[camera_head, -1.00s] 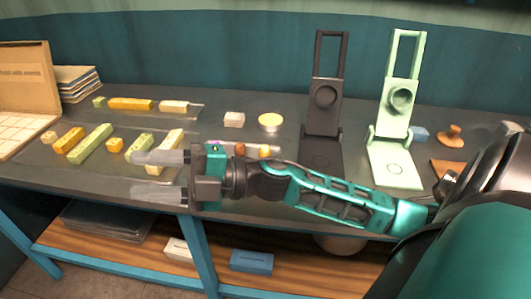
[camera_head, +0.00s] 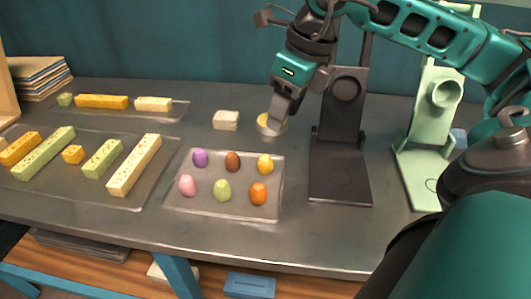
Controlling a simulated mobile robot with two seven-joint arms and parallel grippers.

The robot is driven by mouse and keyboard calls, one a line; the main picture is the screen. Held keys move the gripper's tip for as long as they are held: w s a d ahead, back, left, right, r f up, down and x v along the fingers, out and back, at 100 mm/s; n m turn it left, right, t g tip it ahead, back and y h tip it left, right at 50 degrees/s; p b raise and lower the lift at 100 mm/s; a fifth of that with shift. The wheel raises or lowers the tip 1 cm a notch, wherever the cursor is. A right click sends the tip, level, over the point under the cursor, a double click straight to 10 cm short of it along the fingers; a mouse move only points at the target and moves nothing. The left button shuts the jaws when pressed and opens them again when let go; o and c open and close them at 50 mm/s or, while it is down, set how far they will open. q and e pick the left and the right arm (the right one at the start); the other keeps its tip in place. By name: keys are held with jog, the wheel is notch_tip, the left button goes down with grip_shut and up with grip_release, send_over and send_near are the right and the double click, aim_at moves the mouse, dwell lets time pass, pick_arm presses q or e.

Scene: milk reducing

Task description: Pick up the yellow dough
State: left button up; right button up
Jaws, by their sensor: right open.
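A round yellow piece (camera_head: 264,120) with a pale rim, which looks like the yellow dough, lies on the grey table beside a small white block (camera_head: 226,120). My right gripper (camera_head: 272,128) comes down from above with its fingertips at this piece and hides its right part. The gripper is open; I cannot tell whether a finger touches the piece. A smaller yellow egg-shaped lump (camera_head: 265,163) lies in the back right of a grey tray (camera_head: 240,211). My left gripper is not in view.
The tray also holds purple, brown, pink, green and orange lumps. Trays of yellow, green and cream bars (camera_head: 135,165) stand at the left. A black press-like stand (camera_head: 340,180) is right of the gripper, with a pale green one (camera_head: 420,170) beyond it.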

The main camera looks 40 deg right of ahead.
aim_at(267, 160)
jog(key=b+x, duration=0.2)
jog(key=x, duration=1.1)
jog(key=shift+w+f, duration=0.15)
jog(key=shift+f, duration=0.2)
jog(key=c, duration=0.8)
jog(key=shift+r, duration=0.15)
